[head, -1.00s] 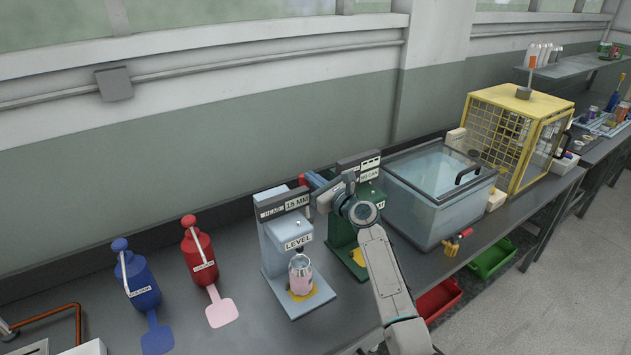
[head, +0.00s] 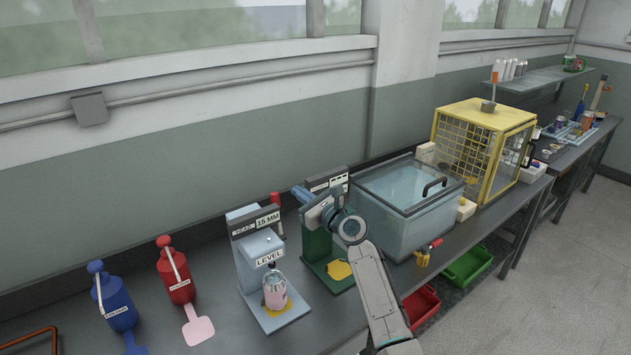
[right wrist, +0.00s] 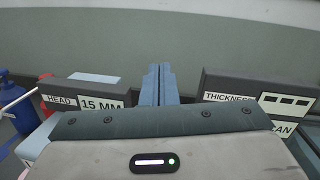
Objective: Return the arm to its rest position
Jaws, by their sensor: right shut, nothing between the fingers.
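My right arm comes in from the bottom of the head view and reaches over the bench. My right gripper (head: 303,194) is shut and empty, near the top of the green thickness gauge (head: 318,245). In the right wrist view its blue fingers (right wrist: 159,84) are together, between the head gauge sign (right wrist: 88,98) on the left and the thickness sign (right wrist: 262,100) on the right. Whether it touches the green gauge cannot be told. My left gripper is not in view.
A pink can (head: 275,291) stands on the light blue level gauge (head: 258,258). Red (head: 176,272) and blue (head: 114,302) pump bottles stand left. A glass-lidded tank (head: 408,205) and a yellow cage (head: 484,150) stand right. Red and green bins (head: 468,267) sit below the bench edge.

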